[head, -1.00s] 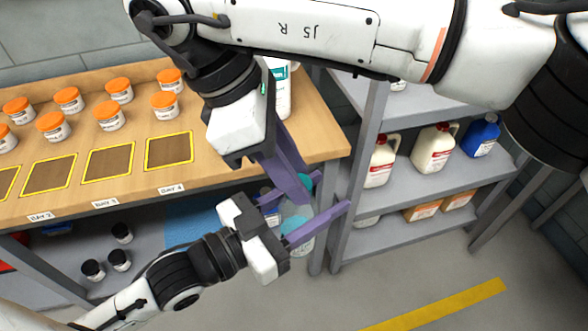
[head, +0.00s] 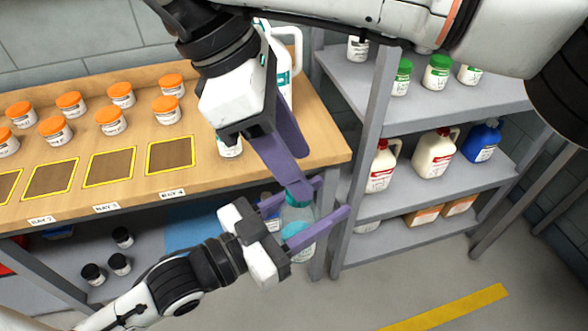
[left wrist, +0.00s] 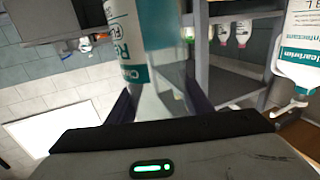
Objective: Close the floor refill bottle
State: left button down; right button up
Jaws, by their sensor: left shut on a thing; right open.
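The floor refill bottle (head: 300,218) is clear with a teal and white label and stands upright at the bench's front right corner. My left gripper (head: 332,197) is shut around its upper body; the left wrist view also shows the bottle (left wrist: 130,45) between the purple fingers (left wrist: 160,104). A teal cap (head: 299,189) shows at the bottle's top. My right gripper (head: 295,172) points down from above, open, with its fingertips at the cap. Its fingers partly hide the cap, so I cannot tell whether they touch it or how it sits on the neck.
A wooden bench (head: 215,178) holds several orange-lidded jars and a large white jug (head: 283,62) behind my right gripper. A grey shelf unit (head: 425,102) with jugs and green-lidded jars stands close to the right. Open floor (head: 400,290) lies in front.

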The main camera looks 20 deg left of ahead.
jog(key=shift+a+r, duration=0.1)
jog(key=shift+r, duration=0.4)
jog(key=shift+c, duration=0.4)
